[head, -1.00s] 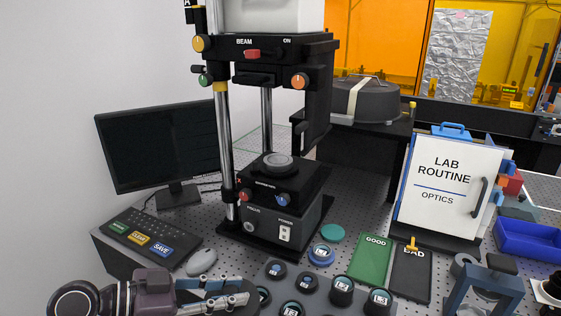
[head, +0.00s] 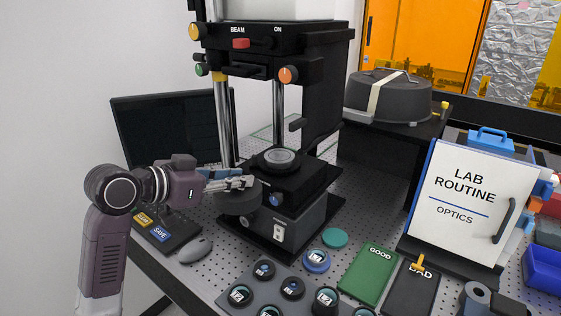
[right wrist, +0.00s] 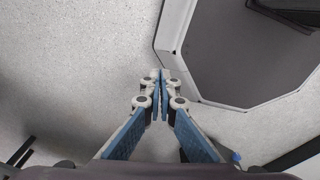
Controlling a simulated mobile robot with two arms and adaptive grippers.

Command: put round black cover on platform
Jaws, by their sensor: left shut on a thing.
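The round black cover (head: 238,203) is a dark, low disc held in my left gripper (head: 243,184) in the head view. The gripper is shut on it. The cover hangs in front and to the left of the platform (head: 280,163), apart from it in the picture, and hides part of the instrument's front. The platform is a black stage with a round grey metal piece on top, in the middle of the instrument. My right gripper (right wrist: 160,76) shows only in the right wrist view, its fingertips together with nothing between them.
Instrument posts (head: 226,120) stand close behind my left gripper. A monitor (head: 165,130) and mouse (head: 195,250) are at left. A lens tray (head: 250,291), green GOOD mat (head: 362,270) and LAB ROUTINE board (head: 465,200) are right. A large strapped dark drum (head: 390,98) stands behind.

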